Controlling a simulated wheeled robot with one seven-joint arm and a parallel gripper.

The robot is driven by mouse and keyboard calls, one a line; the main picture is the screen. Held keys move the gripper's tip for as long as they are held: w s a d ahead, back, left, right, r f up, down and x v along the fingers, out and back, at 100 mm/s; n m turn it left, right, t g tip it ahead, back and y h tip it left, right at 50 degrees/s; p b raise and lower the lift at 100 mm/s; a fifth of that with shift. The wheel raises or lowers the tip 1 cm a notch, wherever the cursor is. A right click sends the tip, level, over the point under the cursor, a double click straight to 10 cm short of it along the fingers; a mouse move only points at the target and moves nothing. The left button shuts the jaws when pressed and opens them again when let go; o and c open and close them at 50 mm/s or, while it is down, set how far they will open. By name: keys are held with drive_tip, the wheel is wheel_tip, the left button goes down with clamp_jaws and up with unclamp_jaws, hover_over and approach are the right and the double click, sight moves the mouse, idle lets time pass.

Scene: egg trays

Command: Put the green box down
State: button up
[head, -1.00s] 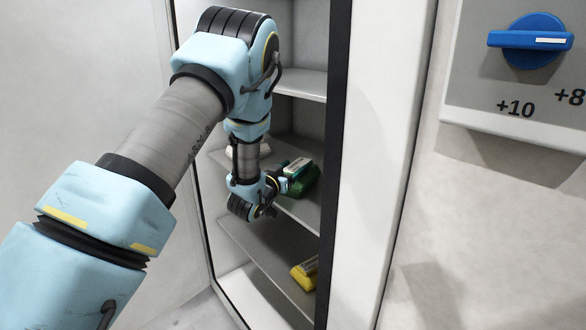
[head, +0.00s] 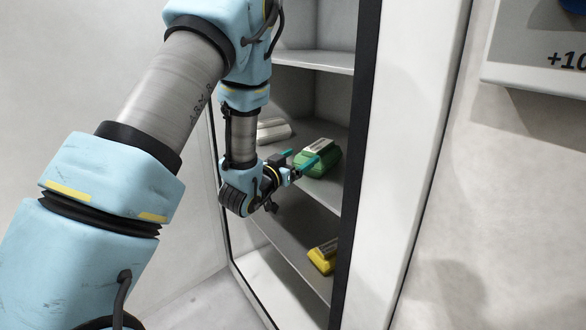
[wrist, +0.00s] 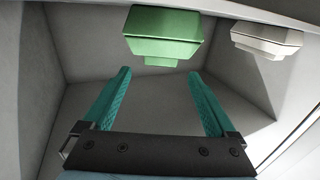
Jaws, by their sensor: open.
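The green box (head: 318,158) rests on the middle shelf (head: 330,196) of the open cabinet, with a pale label on its top. It also shows in the wrist view (wrist: 165,37), beyond the fingertips and apart from them. My gripper (head: 299,158) is open and empty in front of the green box. Its two teal fingers are spread apart in the wrist view (wrist: 158,75), with nothing between them.
A white box (head: 272,130) sits on the same shelf, left of the green box. A yellow box (head: 323,256) lies on the shelf below. An upper shelf (head: 312,60) is overhead. The cabinet's dark door-frame edge (head: 362,120) stands close on the right.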

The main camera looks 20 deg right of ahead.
drive_tip(key=w+a+f+n+y, duration=0.1)
drive_tip(key=a+f+n+y, duration=0.15)
drive_tip(key=a+y, duration=0.65)
drive_tip(key=w+a+f+n+y, duration=0.15)
drive_tip(key=a+n, duration=0.25)
drive_tip(key=a, duration=1.1)
drive_tip(key=s+a+r+n+g+y, duration=0.1)
drive_tip(key=s+a+n+g+y, duration=0.2)
drive_tip(key=s+a+g, duration=0.5)
drive_tip(key=s+a+y, duration=0.1)
drive_tip(key=s+a, duration=0.4)
drive_tip(key=s, duration=0.3)
drive_tip(key=shift+s+a+r+n+b, duration=0.15)
drive_tip(key=shift+s+a+n+b, duration=0.1)
drive_tip(key=shift+n+b, duration=0.1)
